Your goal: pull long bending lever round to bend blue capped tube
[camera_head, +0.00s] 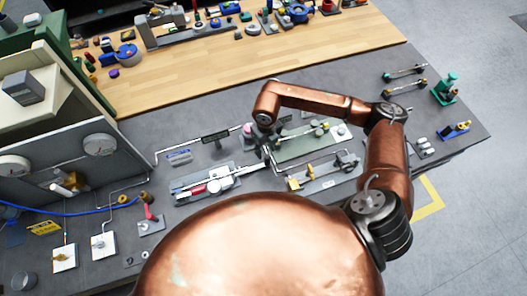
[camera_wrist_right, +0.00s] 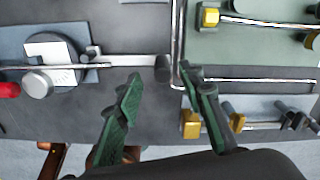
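The tube bender (camera_head: 207,184) sits on a grey plate on the bench, with a red part at its left. It also shows at the left of the right wrist view (camera_wrist_right: 38,84). A long straight grey lever runs from it to the right and ends in a dark cylindrical grip (camera_wrist_right: 162,68). My right gripper (camera_wrist_right: 162,82) is open, its green-padded fingers on either side of that grip, with no clear contact visible. In the head view my right gripper (camera_head: 267,148) is small and partly hidden by its arm. No blue cap can be made out on a tube. My left gripper is out of view.
A thin bent metal tube (camera_wrist_right: 177,45) runs close beside the right finger. A green plate (camera_wrist_right: 250,45) and a fixture with yellow blocks (camera_head: 318,172) lie to the right. A gauge panel (camera_head: 60,150) stands at the left. Small parts crowd the wooden bench (camera_head: 190,65) behind.

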